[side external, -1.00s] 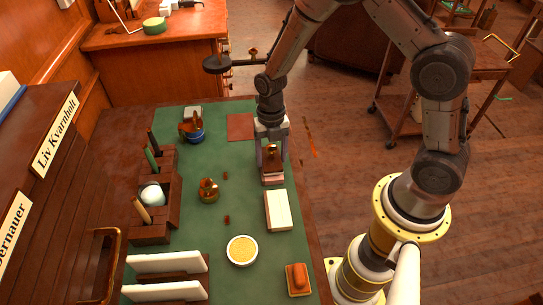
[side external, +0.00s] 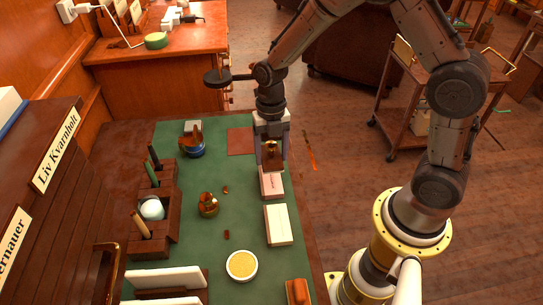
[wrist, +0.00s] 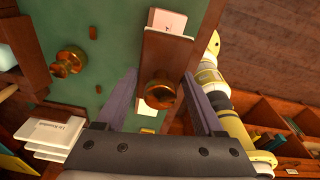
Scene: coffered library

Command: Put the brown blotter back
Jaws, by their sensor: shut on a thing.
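The brown blotter (wrist: 168,55) is a dark wooden rocker with a round brass knob. My gripper (side external: 271,165) is shut on it by the knob, with a finger on each side in the wrist view. In the side view the blotter (side external: 270,160) is partly hidden by the fingers. It is over or just behind a pink pad (side external: 272,187) with small lettering; I cannot tell whether they touch. A flat reddish-brown mat (side external: 240,141) lies bare at the far side of the green desk top (side external: 180,250), left of my gripper.
A cream block (side external: 278,225) lies in front of the pink pad. A brass pot (side external: 208,205), a yellow-topped dish (side external: 242,265) and an orange-brown block (side external: 297,291) stand nearby. A wooden pen holder (side external: 165,215) is at left, and a blue-banded pot (side external: 192,146) beside the mat.

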